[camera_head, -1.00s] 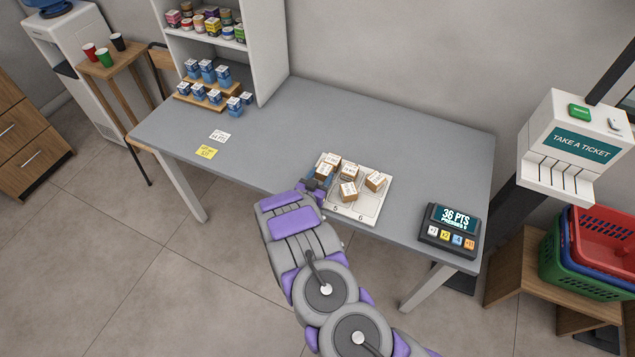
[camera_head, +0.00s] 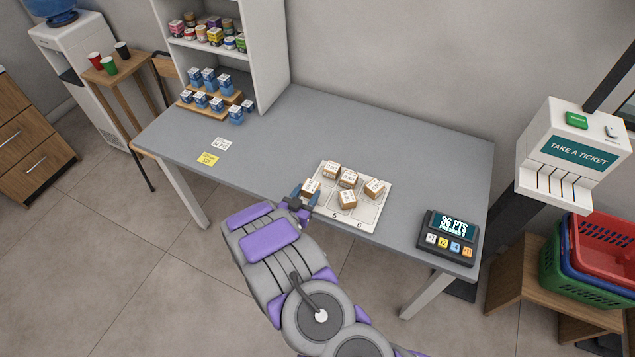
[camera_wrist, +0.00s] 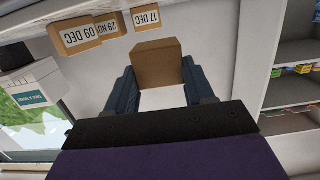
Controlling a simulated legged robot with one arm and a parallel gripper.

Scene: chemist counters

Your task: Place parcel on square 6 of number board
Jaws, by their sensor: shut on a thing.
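My gripper (camera_head: 302,197) is shut on a small brown parcel (camera_head: 311,187) at the left side of the white number board (camera_head: 372,217). In the wrist view the held parcel (camera_wrist: 158,65) sits between the two blue fingers (camera_wrist: 160,88). I cannot tell its exact height above the board. Square 6 (camera_head: 366,212), at the board's front right, is bare. Another parcel (camera_head: 347,200) stands on the board above the number 5. More parcels stand behind it: one at the back (camera_head: 331,170), one in the middle (camera_head: 348,179) and one at the right (camera_head: 374,188).
The grey counter (camera_head: 280,140) is clear behind the board. A points display (camera_head: 447,237) stands to the right, near the front edge. Blue-and-white boxes (camera_head: 210,85) stand at the back left by a shelf. Two small cards (camera_head: 222,144) lie on the left.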

